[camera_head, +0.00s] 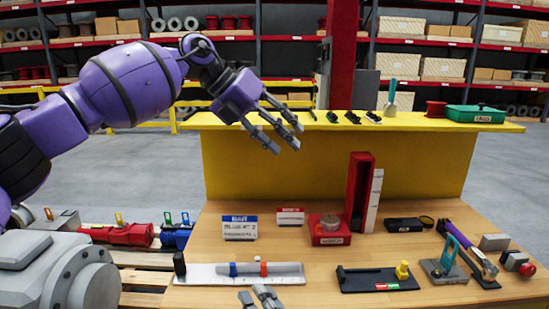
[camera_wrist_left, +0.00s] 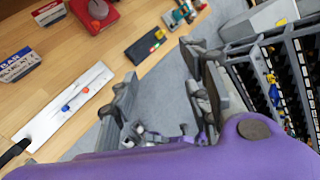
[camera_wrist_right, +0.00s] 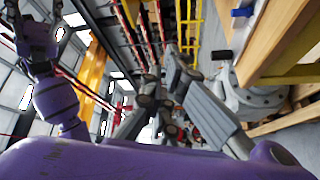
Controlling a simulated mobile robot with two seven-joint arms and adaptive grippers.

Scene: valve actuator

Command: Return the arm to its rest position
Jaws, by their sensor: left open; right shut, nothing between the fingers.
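My left arm, purple with dark joints, comes in from the left in the head view. Its gripper (camera_head: 281,132) hangs above the workbench (camera_head: 330,260), open and empty, apart from everything. In the left wrist view the open fingers (camera_wrist_left: 160,68) stand wide, with the bench and grey floor below. My right gripper (camera_head: 262,297) shows only as grey fingertips at the bottom edge of the head view, in front of the bench. In the right wrist view its fingers (camera_wrist_right: 164,85) are shut with nothing held. Most of the right arm is hidden.
The bench holds a white rail (camera_head: 240,276), a red block (camera_head: 329,229), a black holder (camera_head: 378,279) and tools. A yellow shelf (camera_head: 340,122) stands behind. A grey flanged body (camera_head: 60,272) stands at lower left, near pallets (camera_head: 138,277).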

